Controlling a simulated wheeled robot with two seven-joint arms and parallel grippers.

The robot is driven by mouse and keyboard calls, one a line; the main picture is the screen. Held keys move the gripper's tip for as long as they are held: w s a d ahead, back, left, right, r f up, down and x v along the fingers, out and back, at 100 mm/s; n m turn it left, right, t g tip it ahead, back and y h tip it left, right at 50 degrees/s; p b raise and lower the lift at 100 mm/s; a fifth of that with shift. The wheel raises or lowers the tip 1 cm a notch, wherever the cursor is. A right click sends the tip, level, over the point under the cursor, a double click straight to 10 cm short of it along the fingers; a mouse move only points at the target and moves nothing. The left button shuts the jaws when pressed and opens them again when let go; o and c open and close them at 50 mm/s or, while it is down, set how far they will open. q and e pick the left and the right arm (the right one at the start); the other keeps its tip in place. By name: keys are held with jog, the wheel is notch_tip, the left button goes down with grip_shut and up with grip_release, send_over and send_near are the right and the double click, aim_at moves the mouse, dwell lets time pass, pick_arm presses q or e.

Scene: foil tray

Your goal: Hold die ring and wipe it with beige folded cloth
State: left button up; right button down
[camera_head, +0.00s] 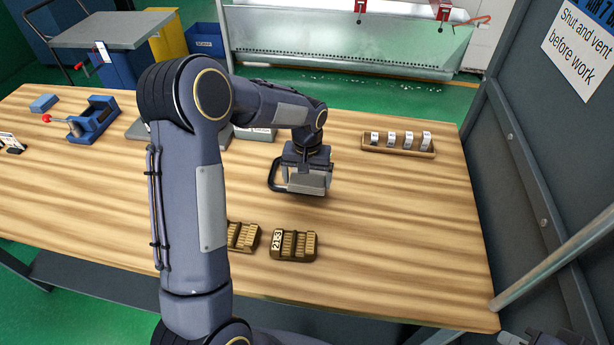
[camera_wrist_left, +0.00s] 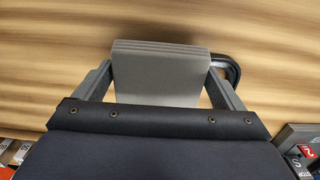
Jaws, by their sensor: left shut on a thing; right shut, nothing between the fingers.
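My left gripper (camera_head: 305,182) is over the middle of the table, pointing down. It is shut on the beige folded cloth (camera_head: 307,186), a greyish layered block that also shows between the fingers in the left wrist view (camera_wrist_left: 160,72). A dark rounded loop (camera_head: 272,176), which looks like the die ring, shows beside and behind the cloth; its curved edge is also in the left wrist view (camera_wrist_left: 232,66). The cloth hides much of it, and I cannot tell whether they touch. Only a bit of my right gripper (camera_head: 525,339) shows at the bottom right edge, away from the table.
Two brown blocks (camera_head: 293,258) with brass-coloured pieces are at the front, one partly behind my left arm. A wooden tray (camera_head: 398,149) with several white labelled pieces stands at the back right. A blue vise (camera_head: 93,122) is at the left. The table's right front is clear.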

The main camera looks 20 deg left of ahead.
aim_at(295, 177)
pick_arm(q)
jog(key=shift+f+b, duration=0.8)
jog(key=shift+f, duration=0.25)
jog(key=shift+a+r, duration=0.1)
